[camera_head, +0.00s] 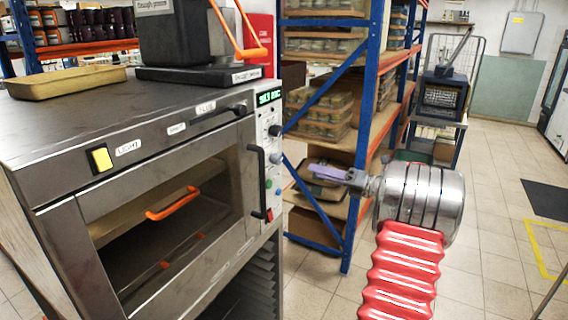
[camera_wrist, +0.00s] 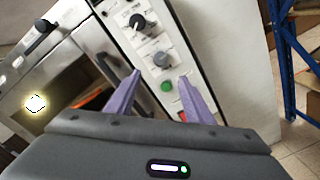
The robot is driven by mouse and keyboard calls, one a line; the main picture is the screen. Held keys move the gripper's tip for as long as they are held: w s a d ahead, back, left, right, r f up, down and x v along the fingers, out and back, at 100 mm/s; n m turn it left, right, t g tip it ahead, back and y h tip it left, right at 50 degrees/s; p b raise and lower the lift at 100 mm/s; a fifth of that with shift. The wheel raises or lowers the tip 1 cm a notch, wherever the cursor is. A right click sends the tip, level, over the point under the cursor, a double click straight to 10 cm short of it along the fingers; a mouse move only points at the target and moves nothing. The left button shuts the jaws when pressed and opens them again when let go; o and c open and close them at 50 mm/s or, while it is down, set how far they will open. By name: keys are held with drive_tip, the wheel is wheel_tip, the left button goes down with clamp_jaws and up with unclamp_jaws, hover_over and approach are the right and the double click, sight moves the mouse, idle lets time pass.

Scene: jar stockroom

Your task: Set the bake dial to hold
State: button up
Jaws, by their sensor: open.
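The oven's control panel (camera_head: 270,165) is a white upright strip at the right of its steel front. In the wrist view it carries a black dial (camera_wrist: 138,22) with a white pointer mark, and below it a grey dial (camera_wrist: 160,60). The panel lettering is too small to read, so I cannot tell which dial is bake or where hold lies. My gripper (camera_head: 322,172) has purple fingers and is in the air right of the panel, apart from it. In the wrist view my gripper (camera_wrist: 160,76) is open and empty, its fingers framing the lower panel.
A green button (camera_wrist: 167,86) and a red switch (camera_wrist: 183,116) sit below the dials. The black door handle (camera_head: 257,180) stands just left of the panel. A blue and orange shelf rack (camera_head: 363,140) with jars is behind my gripper. Tiled floor is open at right.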

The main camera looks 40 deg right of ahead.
sight(280, 161)
idle(0.3)
drive_tip(key=x, duration=1.3)
drive_tip(key=shift+w+a, duration=0.1)
drive_tip(key=shift+w, duration=0.3)
drive_tip(key=shift+c, duration=0.2)
drive_tip(key=c, duration=0.9)
drive_tip(key=shift+a, duration=0.3)
drive_tip(key=shift+c, duration=0.5)
drive_tip(key=shift+d, duration=0.25)
